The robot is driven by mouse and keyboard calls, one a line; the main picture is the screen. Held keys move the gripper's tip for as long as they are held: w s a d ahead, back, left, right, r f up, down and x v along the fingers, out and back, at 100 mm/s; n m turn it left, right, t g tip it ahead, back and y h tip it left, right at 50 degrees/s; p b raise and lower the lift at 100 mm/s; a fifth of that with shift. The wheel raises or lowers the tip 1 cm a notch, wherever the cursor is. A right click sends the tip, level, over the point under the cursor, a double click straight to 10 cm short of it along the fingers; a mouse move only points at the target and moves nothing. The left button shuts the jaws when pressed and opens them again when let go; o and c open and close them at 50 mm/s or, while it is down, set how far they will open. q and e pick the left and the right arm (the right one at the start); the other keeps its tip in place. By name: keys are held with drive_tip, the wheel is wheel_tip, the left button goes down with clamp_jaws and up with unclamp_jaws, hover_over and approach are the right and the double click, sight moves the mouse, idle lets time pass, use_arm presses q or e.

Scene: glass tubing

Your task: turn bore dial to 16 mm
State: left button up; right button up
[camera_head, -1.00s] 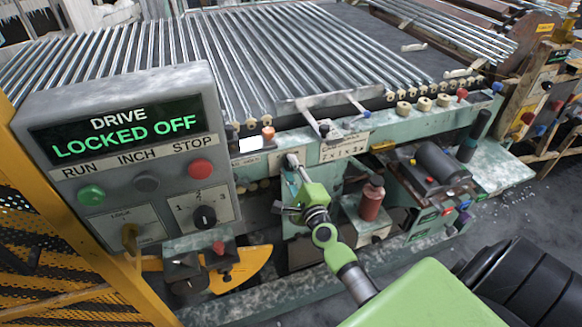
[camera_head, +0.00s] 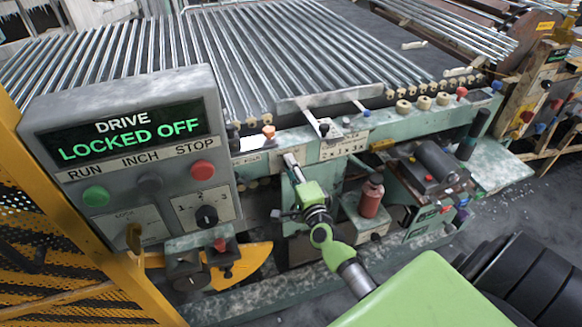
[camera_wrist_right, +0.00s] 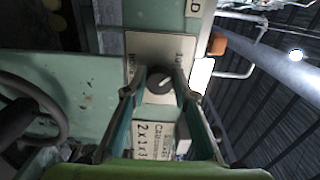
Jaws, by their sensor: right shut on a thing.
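The bore dial (camera_wrist_right: 159,83) is a round dark knob with a pale pointer mark, on a cream plate (camera_wrist_right: 152,46) with small lettering I cannot read clearly. My right gripper (camera_wrist_right: 160,79) has one finger on each side of the knob and is shut on it. In the head view my right gripper (camera_head: 290,160) reaches up to the front of the pale green machine, and the dial is hidden there. My left gripper is not in view.
A grey control box (camera_head: 125,150) reading "DRIVE LOCKED OFF" stands left of my right arm. A red bottle (camera_head: 371,197) stands close to its right. A cream label (camera_wrist_right: 150,142) lies below the dial plate in the wrist view. Glass tubes (camera_head: 230,50) cover the machine top.

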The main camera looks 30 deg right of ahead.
drive_tip(key=shift+f, duration=0.1)
drive_tip(key=o, duration=1.1)
drive_tip(key=shift+s, duration=0.1)
drive_tip(key=v, duration=1.2)
